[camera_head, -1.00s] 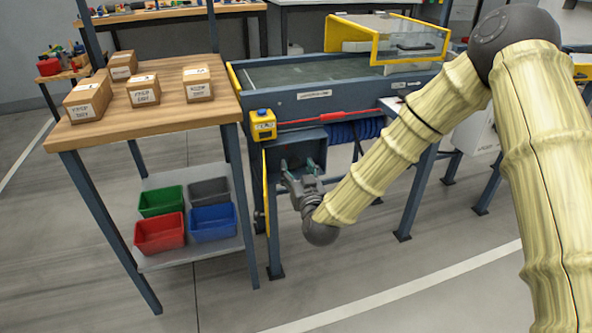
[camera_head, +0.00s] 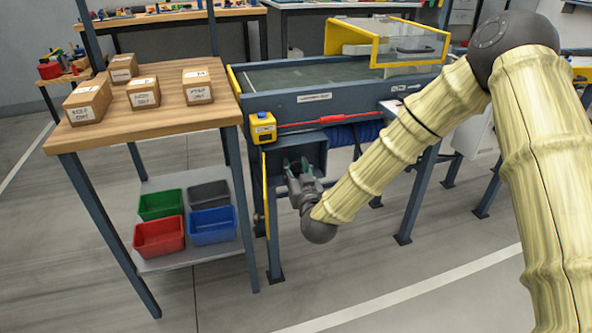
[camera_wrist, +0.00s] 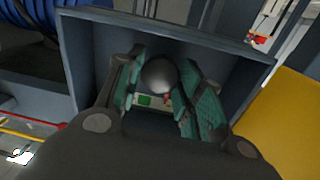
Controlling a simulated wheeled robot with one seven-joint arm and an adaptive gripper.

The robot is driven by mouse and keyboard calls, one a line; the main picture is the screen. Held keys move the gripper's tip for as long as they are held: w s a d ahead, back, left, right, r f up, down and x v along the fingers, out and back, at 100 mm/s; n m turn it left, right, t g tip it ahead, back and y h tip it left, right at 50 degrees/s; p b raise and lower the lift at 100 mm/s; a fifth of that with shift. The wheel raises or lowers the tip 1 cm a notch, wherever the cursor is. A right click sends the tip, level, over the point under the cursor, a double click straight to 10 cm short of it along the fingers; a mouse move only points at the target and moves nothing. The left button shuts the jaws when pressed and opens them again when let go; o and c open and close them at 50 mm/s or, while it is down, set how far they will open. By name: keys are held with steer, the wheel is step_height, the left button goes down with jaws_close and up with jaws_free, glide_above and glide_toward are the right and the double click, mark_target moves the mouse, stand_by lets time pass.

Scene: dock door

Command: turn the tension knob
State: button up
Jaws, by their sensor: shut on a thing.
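The tension knob (camera_wrist: 159,75) is a dark round ball inside an open grey box in the wrist view. My gripper (camera_wrist: 168,88) reaches into the box with its teal finger pads on either side of the knob, shut on it. In the head view my gripper (camera_head: 299,167) is at the mouth of the box (camera_head: 317,147) under the conveyor's near end. The knob cannot be made out there, behind the fingers.
A yellow door (camera_head: 266,190) stands open at the box's left. A yellow button box (camera_head: 263,127) and a red lever (camera_head: 315,121) sit above. Blue coiled hose (camera_head: 368,131) hangs to the right. A wooden table (camera_head: 160,112) with cartons stands left, bins below.

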steer(key=shift+r+m+p, duration=0.15)
steer(key=shift+m+p, duration=0.7)
steer(key=shift+m, duration=0.25)
steer(key=m+p, duration=0.2)
steer(key=m, duration=0.2)
steer(key=m+p, duration=0.1)
steer(key=m, duration=0.2)
steer(key=shift+d+m+g, duration=0.1)
steer(key=shift+m+g, duration=0.2)
steer(key=shift+m, duration=0.1)
steer(key=shift+m+p, duration=0.45)
steer(key=shift+m, duration=1.35)
steer(key=shift+y, duration=0.3)
steer(key=o, duration=1)
